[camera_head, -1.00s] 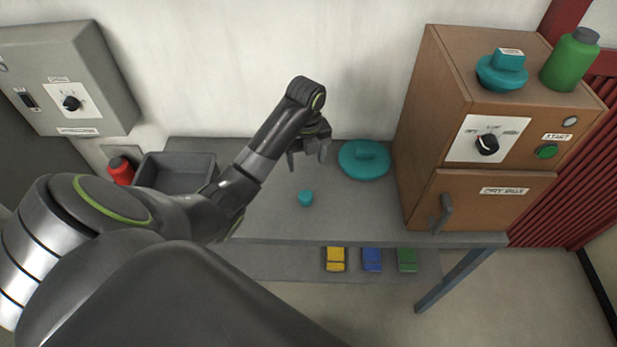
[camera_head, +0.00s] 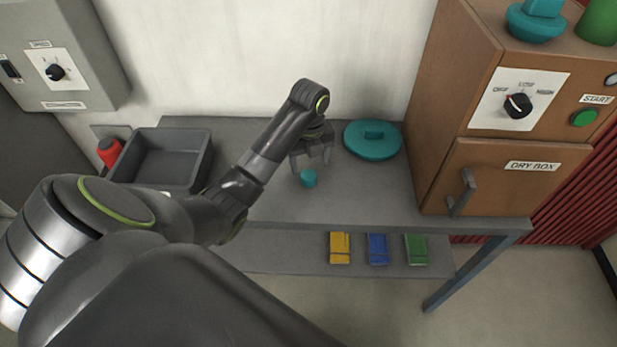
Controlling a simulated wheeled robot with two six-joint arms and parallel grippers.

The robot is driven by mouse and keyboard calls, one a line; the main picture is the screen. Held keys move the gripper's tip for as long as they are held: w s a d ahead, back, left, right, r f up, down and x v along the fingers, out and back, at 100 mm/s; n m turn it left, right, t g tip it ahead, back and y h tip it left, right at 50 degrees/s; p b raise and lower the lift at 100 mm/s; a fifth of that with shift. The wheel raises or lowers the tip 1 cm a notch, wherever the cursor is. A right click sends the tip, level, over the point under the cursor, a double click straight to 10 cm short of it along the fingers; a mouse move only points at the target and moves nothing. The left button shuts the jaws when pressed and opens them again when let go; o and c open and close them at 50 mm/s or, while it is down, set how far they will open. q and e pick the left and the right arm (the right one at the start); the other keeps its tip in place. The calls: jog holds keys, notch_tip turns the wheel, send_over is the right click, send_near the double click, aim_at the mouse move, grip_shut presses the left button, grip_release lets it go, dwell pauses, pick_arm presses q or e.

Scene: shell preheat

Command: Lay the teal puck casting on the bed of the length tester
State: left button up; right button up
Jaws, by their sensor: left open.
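A small round teal piece (camera_head: 308,178), which looks like the puck casting, sits on the grey table. My left gripper (camera_head: 311,164) is open above and just behind it in the picture, fingers pointing down; I cannot tell whether they touch it. Another teal piece with a block-like top (camera_head: 537,22) stands on the dry box. Nothing I can identify as a length tester is in view. My right gripper is not in view.
A brown dry box (camera_head: 510,170) stands at the table's right end, with a green bottle (camera_head: 598,22) on top. Yellow (camera_head: 340,247), blue (camera_head: 378,248) and green (camera_head: 415,248) items lie on the lower shelf.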

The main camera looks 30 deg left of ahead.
aim_at(309, 174)
pick_arm(q)
jog(key=shift+w+a+f+b, duration=0.1)
jog(key=shift+f+b, duration=0.5)
jog(key=shift+f, duration=0.25)
jog(key=shift+a+f+b, duration=0.1)
jog(key=shift+f+b, duration=0.3)
jog(key=shift+b, duration=0.05)
jog(key=f, duration=0.1)
jog(key=p, duration=0.1)
jog(key=f, duration=0.1)
jog(key=shift+w+a+f, duration=0.15)
jog(key=shift+w+f, duration=0.1)
jog(key=shift+f, duration=0.4)
jog(key=shift+c, duration=0.2)
jog(key=c, duration=1.1)
